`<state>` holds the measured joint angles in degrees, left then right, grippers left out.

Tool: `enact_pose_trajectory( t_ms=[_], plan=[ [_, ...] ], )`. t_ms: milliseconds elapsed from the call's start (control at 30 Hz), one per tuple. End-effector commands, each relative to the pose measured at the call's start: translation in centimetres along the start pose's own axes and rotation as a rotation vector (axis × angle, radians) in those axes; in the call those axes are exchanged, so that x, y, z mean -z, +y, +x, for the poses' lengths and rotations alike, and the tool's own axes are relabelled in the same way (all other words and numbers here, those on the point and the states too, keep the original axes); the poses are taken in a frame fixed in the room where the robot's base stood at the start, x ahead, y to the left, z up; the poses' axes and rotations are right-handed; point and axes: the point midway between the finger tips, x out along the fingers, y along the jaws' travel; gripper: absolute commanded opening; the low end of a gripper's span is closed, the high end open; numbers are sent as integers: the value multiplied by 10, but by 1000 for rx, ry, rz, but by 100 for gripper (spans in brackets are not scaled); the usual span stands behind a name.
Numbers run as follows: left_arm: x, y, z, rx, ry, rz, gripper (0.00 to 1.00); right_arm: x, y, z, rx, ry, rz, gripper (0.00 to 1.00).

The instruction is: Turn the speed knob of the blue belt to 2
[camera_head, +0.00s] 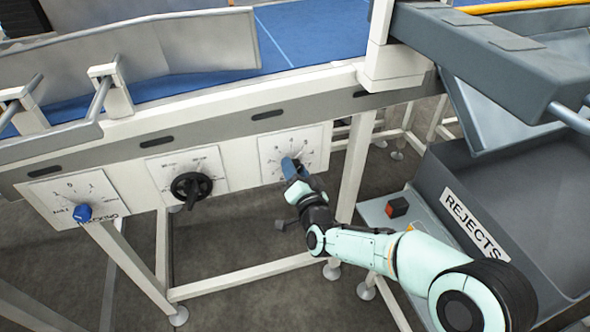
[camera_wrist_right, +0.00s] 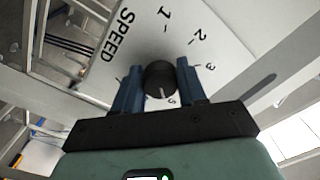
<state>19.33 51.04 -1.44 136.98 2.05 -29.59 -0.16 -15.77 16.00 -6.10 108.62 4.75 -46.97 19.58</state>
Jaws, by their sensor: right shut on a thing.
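The speed plate (camera_head: 310,138) is on the side of the blue belt's (camera_head: 305,35) frame. It also shows in the right wrist view, with SPEED and the numbers 1, 2 and 3 (camera_wrist_right: 225,50). My right gripper (camera_head: 291,168) is at this plate and hides most of the knob in the head view. In the wrist view the right gripper (camera_wrist_right: 160,88) has its fingers on either side of the round black speed knob (camera_wrist_right: 160,74) and is shut on it. A white line on the knob points down in that picture, away from the 2. My left gripper is not in view.
A grey REJECTS bin (camera_head: 450,165) stands to the right, near my right arm. A white frame leg (camera_head: 353,170) is just right of the speed plate.

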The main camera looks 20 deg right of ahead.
Motion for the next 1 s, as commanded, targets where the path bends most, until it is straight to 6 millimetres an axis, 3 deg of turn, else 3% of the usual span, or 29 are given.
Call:
enact_pose_trajectory(
  t_ms=[467,1000],
  plan=[
    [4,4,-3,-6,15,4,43,-1,1,0,-1,-3,-113,10],
    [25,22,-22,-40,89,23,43,-1,2,-1,0,-6,-584,10]
  ],
)
